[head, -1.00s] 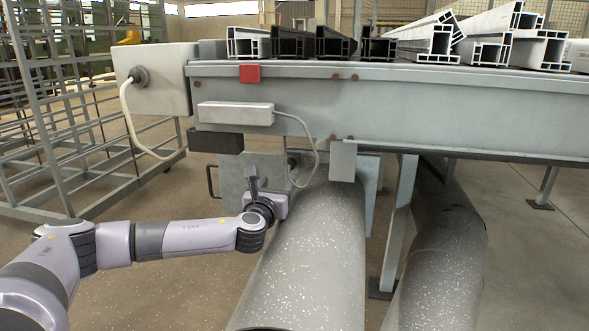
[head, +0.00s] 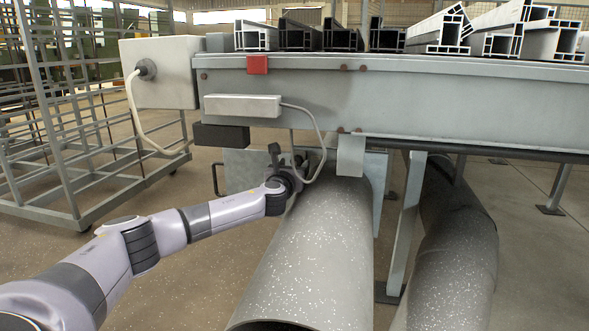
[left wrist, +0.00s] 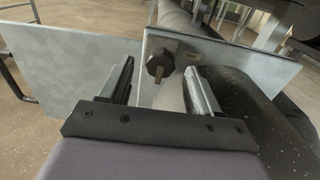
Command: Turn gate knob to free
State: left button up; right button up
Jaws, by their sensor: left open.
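The bar points roughly downward in that picture. My left gripper (left wrist: 160,74) is open, with one finger on each side of the knob in the picture. I see a gap between the knob and both fingers; the depth left to it is hard to tell. In the head view my left gripper (head: 285,160) is under the bench beam, in front of the plate, and the knob cannot be made out there.
A large speckled grey pipe (head: 312,245) runs just right of my left gripper, with a second pipe (head: 450,250) beyond. Above are the bench beam (head: 400,97), a white box with a cable (head: 242,106) and a black block (head: 221,135).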

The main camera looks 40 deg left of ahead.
pick_arm(q)
jog(key=shift+w+a, duration=0.15)
jog(key=shift+w, duration=0.15)
jog(key=shift+w+a, duration=0.15)
jog(key=shift+w, duration=0.15)
pick_arm(e)
jog(key=shift+s+d+r, duration=0.1)
jog(key=shift+s+d, duration=0.05)
jog(key=shift+d, duration=0.1)
jog(key=shift+r, duration=0.1)
pick_arm(q)
jog(key=c, duration=1)
jog(key=shift+c, duration=0.2)
